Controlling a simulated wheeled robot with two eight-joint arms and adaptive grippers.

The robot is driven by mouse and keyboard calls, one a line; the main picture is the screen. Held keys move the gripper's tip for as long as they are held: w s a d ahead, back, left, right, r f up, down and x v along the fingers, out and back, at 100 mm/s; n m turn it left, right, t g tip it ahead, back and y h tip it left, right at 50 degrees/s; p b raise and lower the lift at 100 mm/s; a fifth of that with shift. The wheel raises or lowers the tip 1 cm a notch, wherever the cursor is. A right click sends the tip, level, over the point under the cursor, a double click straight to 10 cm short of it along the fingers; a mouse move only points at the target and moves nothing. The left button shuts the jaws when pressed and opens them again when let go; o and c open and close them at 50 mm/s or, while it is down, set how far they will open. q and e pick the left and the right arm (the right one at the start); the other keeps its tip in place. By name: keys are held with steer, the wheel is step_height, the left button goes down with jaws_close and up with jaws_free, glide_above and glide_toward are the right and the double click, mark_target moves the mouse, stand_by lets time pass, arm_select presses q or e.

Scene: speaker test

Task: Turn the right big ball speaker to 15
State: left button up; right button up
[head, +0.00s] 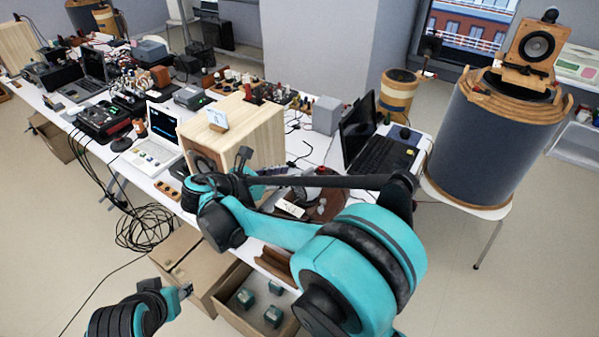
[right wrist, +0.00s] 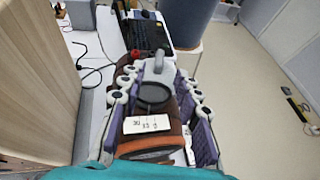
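The ball speaker is a pale grey rounded body with a dark round front (right wrist: 154,94) in the right wrist view. It sits on a brown round base (right wrist: 176,128) with a white number label (right wrist: 147,124), whose figures are too small to read surely. In the head view my arm covers most of it; the label (head: 290,208) shows below the arm. My right gripper (right wrist: 156,72) has its two fingers spread on either side of the speaker; I see no clear contact. My left gripper (head: 184,291) is low at the front, off the table, its fingers too small to judge.
A wooden box (head: 250,130) stands close left of the speaker. A black laptop (head: 370,140) and a grey box (head: 326,115) are behind it. A large barrel speaker (head: 490,140) stands at right.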

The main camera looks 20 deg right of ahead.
steer(key=shift+v, duration=1.75)
steer(key=s+d+f+m+g+y, duration=0.1)
steer(key=s+d+m+y, duration=0.25)
steer(key=d, duration=0.25)
steer(key=s+d+f+m+t+y, duration=0.1)
steer(key=s+f+m+y, duration=0.2)
steer(key=s+m, duration=0.5)
steer(key=s+d+f+m+t+y, duration=0.1)
steer(key=s+f+m+y, duration=0.3)
steer(key=s+m, duration=0.5)
steer(key=m+y, duration=0.1)
steer(key=m, duration=0.2)
steer(key=shift+d+y+b, duration=0.3)
steer(key=shift+d+y, duration=0.05)
